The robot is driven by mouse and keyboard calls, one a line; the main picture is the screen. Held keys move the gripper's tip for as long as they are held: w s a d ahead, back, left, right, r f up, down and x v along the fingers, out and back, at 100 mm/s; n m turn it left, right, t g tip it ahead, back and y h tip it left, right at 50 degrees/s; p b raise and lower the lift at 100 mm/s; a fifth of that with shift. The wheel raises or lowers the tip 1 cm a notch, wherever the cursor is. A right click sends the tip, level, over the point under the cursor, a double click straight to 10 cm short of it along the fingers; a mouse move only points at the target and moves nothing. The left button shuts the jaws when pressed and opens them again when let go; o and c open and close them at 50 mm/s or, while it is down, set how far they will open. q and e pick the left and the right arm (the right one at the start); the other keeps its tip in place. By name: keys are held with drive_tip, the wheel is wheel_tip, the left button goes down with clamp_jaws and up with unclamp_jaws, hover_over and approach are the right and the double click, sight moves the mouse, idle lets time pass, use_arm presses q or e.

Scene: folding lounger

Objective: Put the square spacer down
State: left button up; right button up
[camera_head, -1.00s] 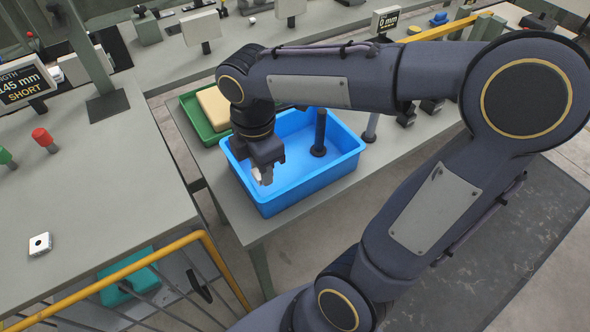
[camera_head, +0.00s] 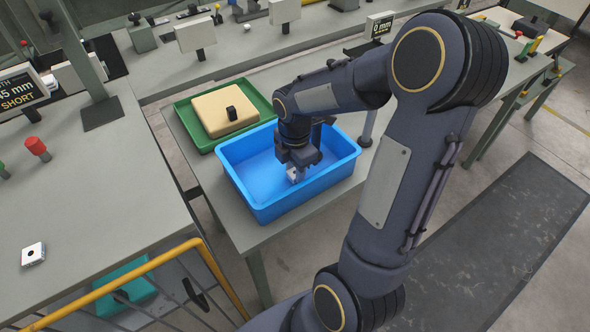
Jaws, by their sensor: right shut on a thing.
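My right gripper (camera_head: 296,173) points down inside the outline of the blue bin (camera_head: 236,188). It is shut on a small silvery square spacer (camera_head: 293,177), partly hidden by the fingers. I cannot tell whether the spacer touches the bin floor. A second square spacer (camera_head: 33,254), pale with a dark centre hole, lies flat on the grey table at the left. My left gripper is out of view.
A green tray (camera_head: 187,123) holding a cream block (camera_head: 215,103) with a small black piece on it stands behind the bin. A yellow rail (camera_head: 222,270) runs in front of the left table. A red-topped knob (camera_head: 37,147) stands on that table.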

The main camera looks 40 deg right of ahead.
drive_tip(key=shift+f, duration=0.25)
drive_tip(key=shift+f, duration=0.2)
drive_tip(key=o, duration=0.9)
drive_tip(key=shift+o, duration=0.2)
drive_tip(key=shift+r, duration=0.15)
